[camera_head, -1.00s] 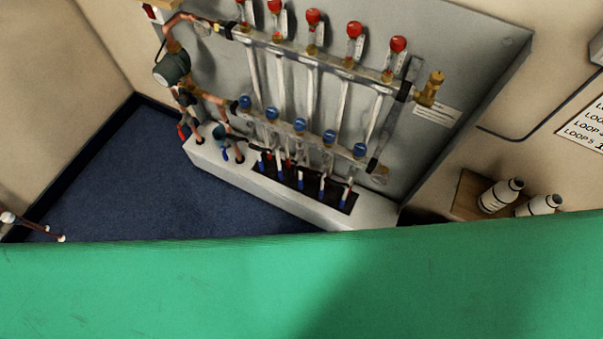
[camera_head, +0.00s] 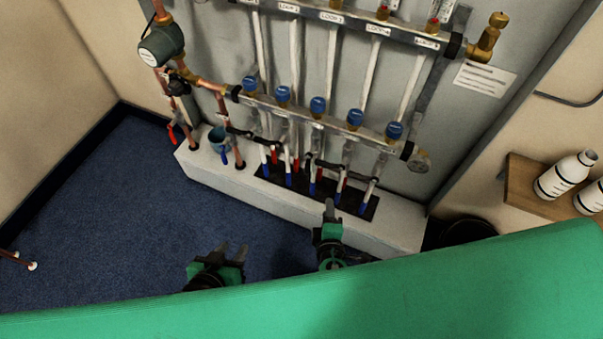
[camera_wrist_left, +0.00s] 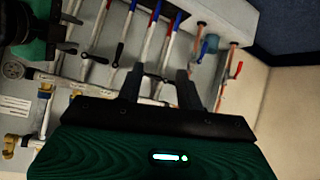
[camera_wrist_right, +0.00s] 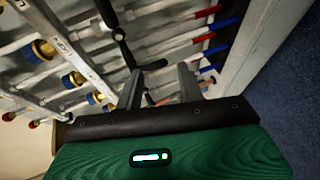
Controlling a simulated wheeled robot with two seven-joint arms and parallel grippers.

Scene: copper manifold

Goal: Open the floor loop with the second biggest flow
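The manifold's upper bar (camera_head: 350,24) carries labels for several loops; its flow meters are mostly cut off at the top, and their readings cannot be read. The lower bar (camera_head: 300,113) has a row of blue caps (camera_head: 318,106). Below it, black lever handles (camera_head: 360,177) sit on the loop pipes, also visible in the right wrist view (camera_wrist_right: 112,20). My right gripper (camera_head: 329,208) is open and empty in front of the box, below the levers.
A green surface (camera_head: 330,300) fills the near edge. A pump (camera_head: 161,45) and copper pipes are at the manifold's left. White bottles (camera_head: 565,175) stand on a wooden shelf (camera_head: 528,185) at the right. A white box (camera_head: 215,172) runs under the pipes. The blue floor (camera_head: 95,210) at left is mostly clear.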

